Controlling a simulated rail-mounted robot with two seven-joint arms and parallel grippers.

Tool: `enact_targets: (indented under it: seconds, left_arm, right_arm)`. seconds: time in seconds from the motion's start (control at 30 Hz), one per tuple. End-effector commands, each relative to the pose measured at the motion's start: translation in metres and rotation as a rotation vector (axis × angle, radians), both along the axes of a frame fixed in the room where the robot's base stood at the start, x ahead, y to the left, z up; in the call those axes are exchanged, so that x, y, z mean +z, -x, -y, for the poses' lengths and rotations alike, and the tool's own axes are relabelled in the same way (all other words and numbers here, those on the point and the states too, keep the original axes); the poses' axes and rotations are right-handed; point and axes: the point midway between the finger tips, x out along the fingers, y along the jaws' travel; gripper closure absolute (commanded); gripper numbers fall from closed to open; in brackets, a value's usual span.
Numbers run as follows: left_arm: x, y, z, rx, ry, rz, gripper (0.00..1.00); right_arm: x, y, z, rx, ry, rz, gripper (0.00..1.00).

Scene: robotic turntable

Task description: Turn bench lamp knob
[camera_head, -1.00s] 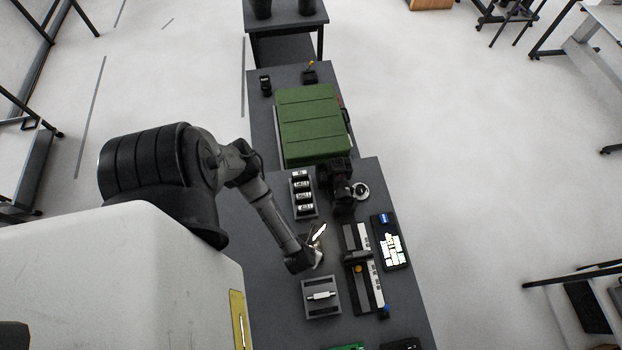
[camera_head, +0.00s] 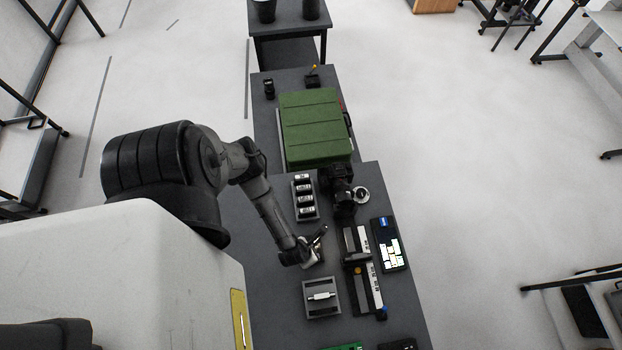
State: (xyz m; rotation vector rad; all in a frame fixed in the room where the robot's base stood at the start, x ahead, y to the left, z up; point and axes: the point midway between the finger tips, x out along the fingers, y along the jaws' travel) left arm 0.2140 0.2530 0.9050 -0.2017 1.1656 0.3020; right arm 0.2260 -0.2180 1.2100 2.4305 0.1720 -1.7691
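I cannot make out with certainty which item is the bench lamp or its knob. A black device (camera_head: 341,196) with a pale round part (camera_head: 361,194) at its right side stands on the dark bench (camera_head: 268,306), in front of the green case. My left gripper (camera_head: 317,245) is over the bench, left of a long black-and-silver rail device (camera_head: 362,285) and above a grey tray (camera_head: 322,312) in the picture. Its fingers look spread, with nothing seen between them. My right gripper is not in view.
A green case (camera_head: 316,130) stands farther back. A rack (camera_head: 305,197) of small labelled items is just beyond my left gripper. A black board with white pieces (camera_head: 387,243) lies at right. The bench's near left part is bare.

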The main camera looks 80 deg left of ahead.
Motion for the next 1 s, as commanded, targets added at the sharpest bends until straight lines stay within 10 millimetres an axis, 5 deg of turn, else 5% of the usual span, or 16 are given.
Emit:
enact_targets:
  seconds: [0.33,0.37,0.6,1.0]
  left_arm:
    - [-0.0006,0.0005,-0.0003,-0.001,-0.001,-0.001,0.9]
    - [-0.0006,0.0006,-0.0004,-0.001,-0.001,-0.001,0.64]
    - [-0.0004,0.0004,-0.0003,0.0,-0.001,-0.001,0.41]
    - [0.0089,0.0037,0.0013,0.001,0.002,-0.001,0.41]
  right_arm:
    - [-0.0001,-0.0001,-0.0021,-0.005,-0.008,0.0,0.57]
    - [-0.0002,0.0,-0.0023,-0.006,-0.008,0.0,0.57]
    - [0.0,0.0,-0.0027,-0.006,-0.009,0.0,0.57]
    - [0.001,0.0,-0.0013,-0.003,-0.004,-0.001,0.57]
